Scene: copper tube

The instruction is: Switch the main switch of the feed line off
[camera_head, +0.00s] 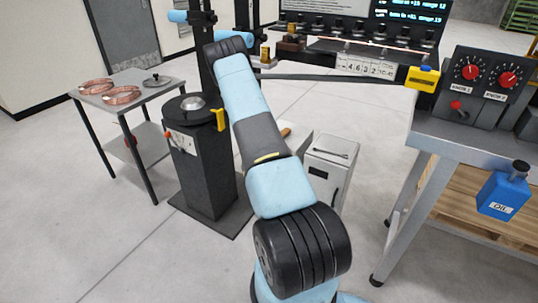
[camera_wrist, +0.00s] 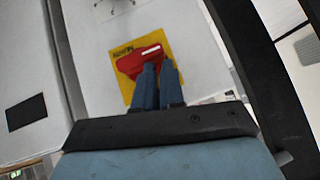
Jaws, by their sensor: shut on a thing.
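In the wrist view, a red switch handle (camera_wrist: 130,63) with a pale stripe sits on a yellow plate (camera_wrist: 127,88) with dark lettering too small to read. The plate is on a pale panel (camera_wrist: 97,60). The handle lies across the plate, slightly tilted. My gripper (camera_wrist: 157,68) has its two blue fingers close together at the handle's right part, shut on it; the fingers cover some of it. In the head view my arm hides the gripper, and I cannot make out this switch there.
In the head view, a black pedestal (camera_head: 203,165) stands left of my arm, beside a table (camera_head: 125,103) with copper coils (camera_head: 122,95). A small white cabinet (camera_head: 328,165) stands behind my arm. A bench (camera_head: 425,135) at right carries a control box with red knobs (camera_head: 469,73).

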